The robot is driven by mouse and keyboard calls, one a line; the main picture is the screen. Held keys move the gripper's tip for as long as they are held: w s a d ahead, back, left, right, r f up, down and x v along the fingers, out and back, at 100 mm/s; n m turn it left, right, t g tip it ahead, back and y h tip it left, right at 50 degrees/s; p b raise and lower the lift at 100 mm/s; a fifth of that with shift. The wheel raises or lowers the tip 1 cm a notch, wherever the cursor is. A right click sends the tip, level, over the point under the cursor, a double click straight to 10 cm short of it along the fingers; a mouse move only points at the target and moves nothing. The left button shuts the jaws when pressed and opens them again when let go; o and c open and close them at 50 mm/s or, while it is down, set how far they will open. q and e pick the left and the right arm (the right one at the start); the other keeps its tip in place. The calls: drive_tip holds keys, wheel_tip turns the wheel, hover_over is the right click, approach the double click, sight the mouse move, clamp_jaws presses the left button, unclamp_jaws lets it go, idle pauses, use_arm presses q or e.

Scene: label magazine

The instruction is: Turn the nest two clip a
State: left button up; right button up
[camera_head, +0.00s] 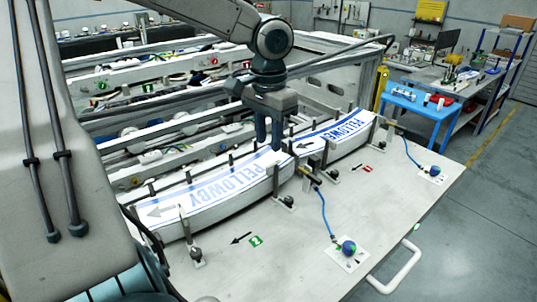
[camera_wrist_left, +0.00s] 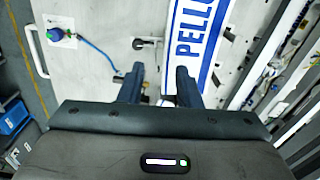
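A curved nest holds a stack of white labels with blue PELLOWBY lettering (camera_head: 215,190). A second label stack (camera_head: 335,136) lies beyond it to the right. Small dark-knobbed clips stand along the front edge, one at the near end (camera_head: 196,253) and one near the middle (camera_head: 287,202). I cannot tell which one is clip a. My left gripper (camera_head: 269,146) points down over the stacks near where they meet. Its fingers are apart with nothing between them in the left wrist view (camera_wrist_left: 160,74), where the lettered label (camera_wrist_left: 197,30) passes behind one finger. My right gripper is not in view.
A green tag (camera_head: 256,240) and a red tag (camera_head: 367,168) mark the pale bench (camera_head: 300,255). Blue cables run to round plugs (camera_head: 348,248) on the bench. Rails and frames fill the back. The bench's front is mostly clear.

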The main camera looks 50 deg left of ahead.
use_arm(q)
wheel_tip(320, 180, up, 3)
drive_tip(key=shift+r, duration=0.2)
idle(0.6)
